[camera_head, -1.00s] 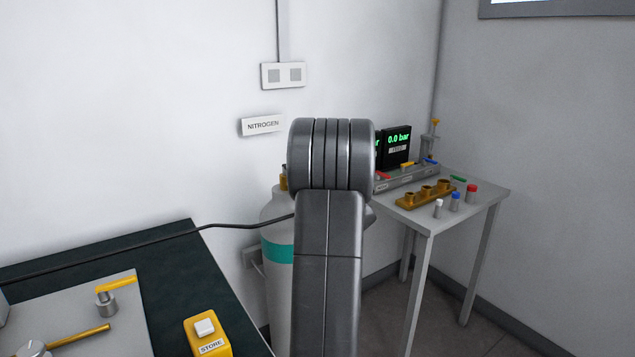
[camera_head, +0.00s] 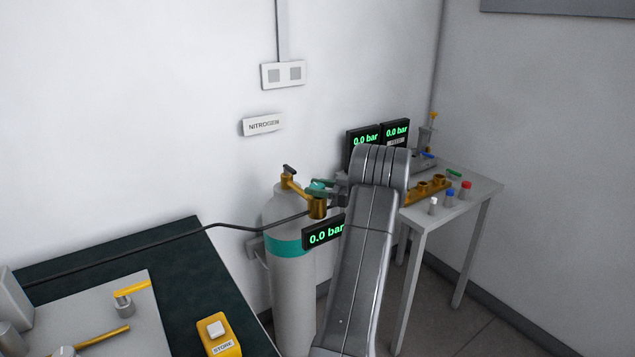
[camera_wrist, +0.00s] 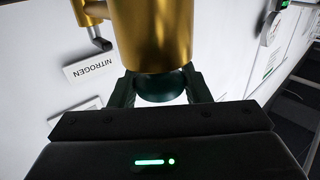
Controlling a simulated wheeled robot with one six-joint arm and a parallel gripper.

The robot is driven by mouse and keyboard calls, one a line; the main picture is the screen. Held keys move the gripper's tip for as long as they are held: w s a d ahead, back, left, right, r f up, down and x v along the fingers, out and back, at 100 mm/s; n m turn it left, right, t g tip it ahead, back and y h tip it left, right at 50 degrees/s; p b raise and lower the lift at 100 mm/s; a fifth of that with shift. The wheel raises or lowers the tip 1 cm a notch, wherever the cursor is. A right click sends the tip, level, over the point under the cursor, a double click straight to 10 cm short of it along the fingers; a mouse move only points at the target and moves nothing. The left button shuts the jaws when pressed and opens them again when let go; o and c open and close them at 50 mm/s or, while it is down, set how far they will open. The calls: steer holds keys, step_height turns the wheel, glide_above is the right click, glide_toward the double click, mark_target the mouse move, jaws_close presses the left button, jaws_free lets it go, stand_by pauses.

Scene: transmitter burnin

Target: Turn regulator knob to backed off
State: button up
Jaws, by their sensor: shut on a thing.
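The nitrogen cylinder (camera_head: 290,285) is grey-white with a teal band and stands between the green-topped bench and the small table. A brass regulator (camera_head: 318,207) sits at its top, with a dark valve handle (camera_head: 289,169) to the left. The regulator knob is dark green; in the wrist view the knob (camera_wrist: 158,88) shows just under the brass body (camera_wrist: 150,35). My gripper (camera_head: 328,188) is shut on the knob, one finger on each side. The fingers and my arm hide part of it. A display (camera_head: 323,233) below the regulator reads 0.0 bar.
The NITROGEN sign (camera_head: 264,125) is on the wall behind. Two displays (camera_head: 396,133) reading 0.0 bar stand on the right table (camera_head: 480,190), with a brass manifold and small capped bottles. A hose (camera_head: 150,237) crosses the left bench to the regulator. A yellow STORE button box (camera_head: 219,340) sits on that bench.

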steer(key=shift+r+n+g, duration=0.15)
steer(key=shift+n+g, duration=0.45)
steer(key=shift+g, duration=0.3)
steer(key=shift+g+y+p, duration=0.3)
steer(key=o, duration=0.9)
steer(key=shift+d, duration=0.1)
steer(key=s+d+b, duration=0.1)
steer(key=s+d, duration=0.1)
steer(key=d, duration=1.1)
steer(key=shift+s+d, duration=0.15)
steer(key=shift+s, duration=0.05)
